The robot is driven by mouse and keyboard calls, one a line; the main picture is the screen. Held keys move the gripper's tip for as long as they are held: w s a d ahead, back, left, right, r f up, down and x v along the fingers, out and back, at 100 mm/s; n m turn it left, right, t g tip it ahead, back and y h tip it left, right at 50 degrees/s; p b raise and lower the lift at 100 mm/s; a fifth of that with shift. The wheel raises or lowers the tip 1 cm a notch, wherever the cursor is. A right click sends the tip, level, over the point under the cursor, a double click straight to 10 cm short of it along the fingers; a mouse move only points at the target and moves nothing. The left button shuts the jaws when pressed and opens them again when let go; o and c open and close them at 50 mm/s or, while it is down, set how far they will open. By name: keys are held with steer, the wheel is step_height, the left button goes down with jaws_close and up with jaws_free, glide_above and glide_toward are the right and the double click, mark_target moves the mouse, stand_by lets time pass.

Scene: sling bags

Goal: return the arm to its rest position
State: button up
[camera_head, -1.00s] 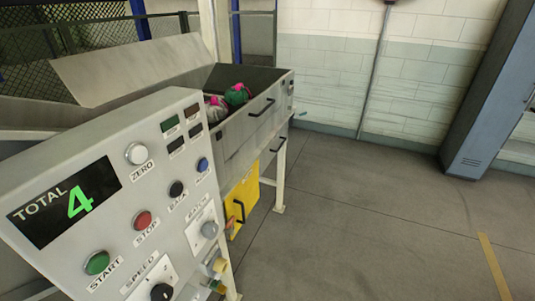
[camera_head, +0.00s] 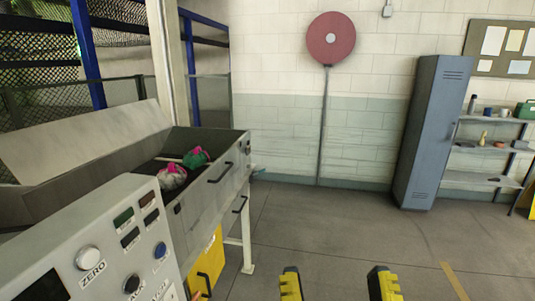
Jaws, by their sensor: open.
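My gripper (camera_head: 336,283) shows at the bottom edge, right of centre. Its two yellow and black fingers stand well apart with only floor between them. The rest of my arm is out of view. Two small sling bags, one green (camera_head: 196,158) and one whitish (camera_head: 172,177), both with pink tops, lie in the grey metal bin (camera_head: 207,192) at the left. My gripper is apart from the bin, to its right and nearer to the camera.
A control panel (camera_head: 112,238) with buttons stands at the lower left, with a yellow container (camera_head: 207,265) beside it under the bin. A blue-grey locker (camera_head: 431,130) and a shelf (camera_head: 490,182) stand at the right. The floor (camera_head: 330,225) between is clear.

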step_height(320, 180, up, 20)
steer(key=p, duration=1.7)
steer(key=shift+r+p, duration=0.15)
steer(key=shift+p, duration=0.25)
